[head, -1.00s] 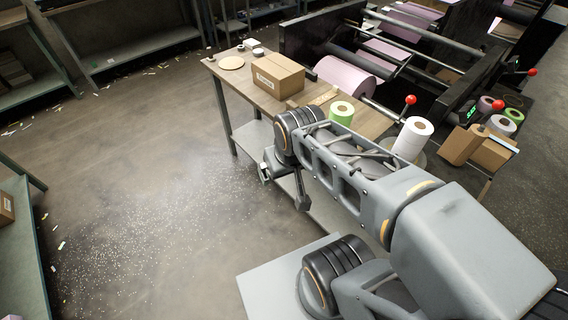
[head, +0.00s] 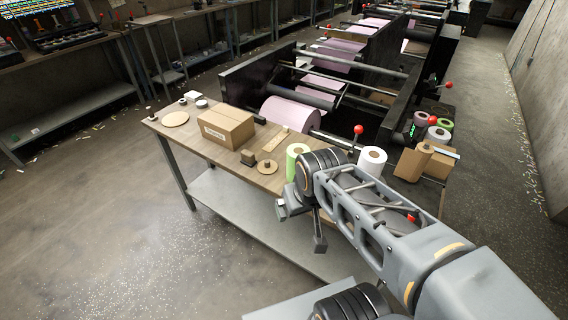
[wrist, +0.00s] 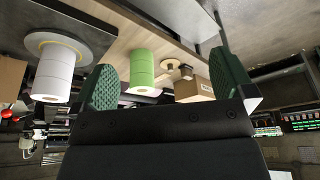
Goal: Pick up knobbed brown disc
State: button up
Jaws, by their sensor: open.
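A knobbed brown disc (head: 267,168) lies flat on the wooden table near its front edge, with a small knob on top. A dark brown block (head: 248,157) stands just left of it. The disc also shows small between my fingers in the wrist view (wrist: 171,65), in an upside-down picture, next to the block (wrist: 186,72). My gripper (head: 301,226) is open and empty, hanging in front of the table edge, right of the disc and apart from it. In the wrist view both gripper fingers (wrist: 168,82) are spread wide.
A green roll (head: 295,160) and a white roll (head: 372,160) stand on the table beside my arm. A cardboard box (head: 226,128) and a plain flat disc (head: 175,119) lie further left. Machinery with a pink roll (head: 291,112) rises behind.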

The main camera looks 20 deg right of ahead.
aim_at(266, 166)
jog(key=u, duration=1.3)
jog(key=i, duration=2.75)
jog(key=z, duration=3.85)
